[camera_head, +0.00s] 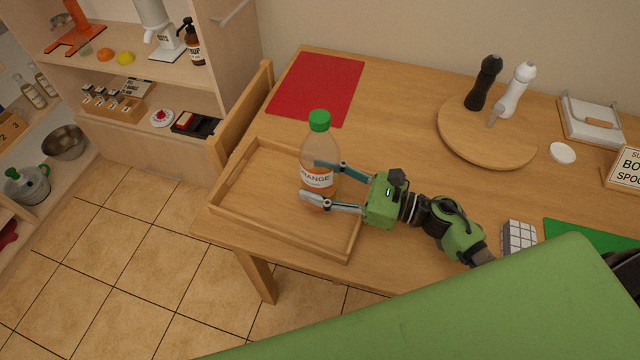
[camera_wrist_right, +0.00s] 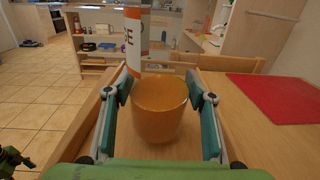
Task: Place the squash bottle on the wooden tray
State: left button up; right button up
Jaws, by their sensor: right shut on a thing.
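The squash bottle (camera_head: 318,160) has a green cap, a white label reading "ORANGE" and orange liquid inside. It is upright, over the right part of the wooden tray (camera_head: 258,185). My right gripper (camera_head: 322,182) is shut on the lower part of the bottle, with one finger on each side. In the right wrist view the bottle (camera_wrist_right: 160,108) fills the space between the two fingers. I cannot tell whether its base touches the tray floor. The tray looks otherwise empty and lies at the table's front left corner.
A red mat (camera_head: 317,88) lies behind the tray, and a wooden chair (camera_head: 240,117) stands at the table's left end. A round board (camera_head: 487,135) holds a dark and a white mill. A white-and-grey cube (camera_head: 518,237) stands right of my right arm. The middle of the table is clear.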

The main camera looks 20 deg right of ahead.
jog(key=shift+f, duration=0.9)
jog(key=shift+f, duration=0.15)
jog(key=o, duration=1.3)
jog(key=shift+o, duration=0.2)
